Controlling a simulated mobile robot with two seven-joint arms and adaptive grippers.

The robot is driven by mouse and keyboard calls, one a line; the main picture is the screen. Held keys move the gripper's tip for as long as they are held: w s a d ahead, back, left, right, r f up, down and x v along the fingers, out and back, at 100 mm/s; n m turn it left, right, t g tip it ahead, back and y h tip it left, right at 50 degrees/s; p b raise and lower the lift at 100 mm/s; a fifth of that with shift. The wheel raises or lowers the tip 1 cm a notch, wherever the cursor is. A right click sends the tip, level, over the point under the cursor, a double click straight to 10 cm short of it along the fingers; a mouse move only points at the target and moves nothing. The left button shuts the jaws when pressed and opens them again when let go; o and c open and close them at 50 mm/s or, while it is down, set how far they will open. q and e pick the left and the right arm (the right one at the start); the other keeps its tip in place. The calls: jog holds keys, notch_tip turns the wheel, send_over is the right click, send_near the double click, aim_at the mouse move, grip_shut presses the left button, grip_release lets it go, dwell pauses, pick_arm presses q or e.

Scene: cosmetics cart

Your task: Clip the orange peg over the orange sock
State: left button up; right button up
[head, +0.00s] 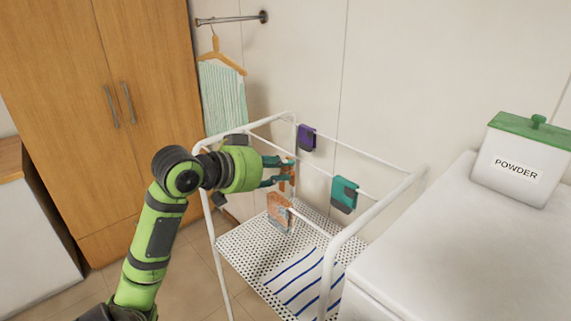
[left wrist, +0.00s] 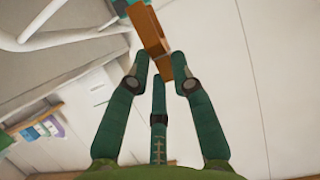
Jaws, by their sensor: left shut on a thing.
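My left gripper (head: 286,172) is at the white drying rack, shut on the orange peg (head: 286,182). In the left wrist view the peg (left wrist: 149,33) sits between the fingertips (left wrist: 163,72) and points away from the palm. The orange sock (head: 279,212) hangs over a rail of the rack, just below the gripper in the head view. The peg looks apart from the sock, but the exact gap cannot be told. My right gripper is not in view.
The white rack (head: 327,250) also carries a purple sock (head: 306,138) and a teal sock (head: 344,194). A perforated shelf (head: 242,247) with a striped cloth (head: 304,281) lies below. A white counter (head: 446,262) with a powder box (head: 517,168) stands right.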

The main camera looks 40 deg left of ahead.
aim_at(282, 183)
pick_arm(q)
jog(key=shift+s+r, duration=0.1)
jog(key=shift+s, duration=0.25)
jog(key=shift+s+a+r, duration=0.1)
jog(key=shift+s+r, duration=0.05)
jog(key=shift+s, duration=0.45)
jog(key=shift+w, duration=0.4)
jog(key=shift+f+b, duration=1.05)
jog(key=shift+f, duration=0.8)
jog(key=shift+f+b, duration=0.95)
jog(key=shift+f, duration=0.6)
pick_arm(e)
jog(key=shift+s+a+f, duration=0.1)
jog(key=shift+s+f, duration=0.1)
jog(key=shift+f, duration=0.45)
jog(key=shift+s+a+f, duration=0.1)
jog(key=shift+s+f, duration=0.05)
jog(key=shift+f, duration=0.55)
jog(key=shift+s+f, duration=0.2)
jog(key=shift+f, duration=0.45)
